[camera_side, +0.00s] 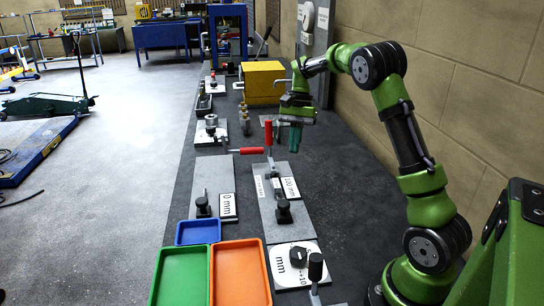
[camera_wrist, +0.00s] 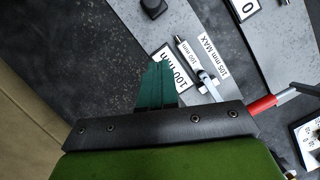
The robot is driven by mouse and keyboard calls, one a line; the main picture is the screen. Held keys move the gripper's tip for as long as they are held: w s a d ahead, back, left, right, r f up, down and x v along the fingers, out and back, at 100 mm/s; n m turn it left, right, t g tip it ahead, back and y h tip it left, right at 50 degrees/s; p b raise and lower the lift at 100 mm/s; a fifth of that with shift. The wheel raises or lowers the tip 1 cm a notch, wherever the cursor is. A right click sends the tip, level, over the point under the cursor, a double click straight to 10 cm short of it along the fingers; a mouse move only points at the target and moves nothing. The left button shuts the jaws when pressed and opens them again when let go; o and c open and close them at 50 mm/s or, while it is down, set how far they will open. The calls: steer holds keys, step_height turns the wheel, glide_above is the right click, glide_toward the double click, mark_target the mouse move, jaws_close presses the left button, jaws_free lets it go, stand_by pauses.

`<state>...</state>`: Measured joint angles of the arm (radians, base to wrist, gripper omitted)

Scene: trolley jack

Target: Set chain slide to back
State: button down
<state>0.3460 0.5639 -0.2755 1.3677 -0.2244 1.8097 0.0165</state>
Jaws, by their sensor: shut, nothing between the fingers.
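My gripper (camera_side: 294,142) is shut and empty, fingers pointing down above the far end of a grey slide plate (camera_side: 267,219). This plate carries a "100 mm" label (camera_side: 290,187), a black knob (camera_side: 283,211) near its front and an upright red-handled lever (camera_side: 268,133) at its far end. A second grey plate (camera_side: 212,178) to its left has a "0 mm" label (camera_side: 228,206) and a black knob (camera_side: 203,206). No marking reads as chain slide, so I cannot tell which it is. In the wrist view my green fingers (camera_wrist: 157,82) lie beside the "100 mm" label (camera_wrist: 170,72).
Green (camera_side: 181,277), orange (camera_side: 241,274) and blue (camera_side: 198,232) trays stand at the front. A white dial plate (camera_side: 294,263) is at front right. A yellow box (camera_side: 263,82) stands behind my gripper. The dark bench right of the plates is clear.

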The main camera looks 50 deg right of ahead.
glide_toward(291, 218)
steer(key=w+d+f, duration=0.1)
steer(key=w+d, duration=0.1)
steer(key=d, duration=0.1)
steer(key=w+d+f, duration=0.1)
steer(key=w, duration=0.1)
steer(key=shift+w+d+f, duration=0.15)
steer(key=shift+d+f, duration=0.15)
steer(key=shift+f, duration=0.05)
steer(key=shift+s+a+f, duration=0.1)
steer(key=shift+s+a, duration=0.1)
steer(key=shift+a, duration=0.4)
steer(key=shift+s+a+f, duration=0.1)
steer(key=shift+s+a, duration=0.05)
steer(key=shift+a, duration=0.45)
steer(key=shift+s+a, duration=0.25)
steer(key=shift+a, duration=0.4)
steer(key=shift+s+a, duration=2)
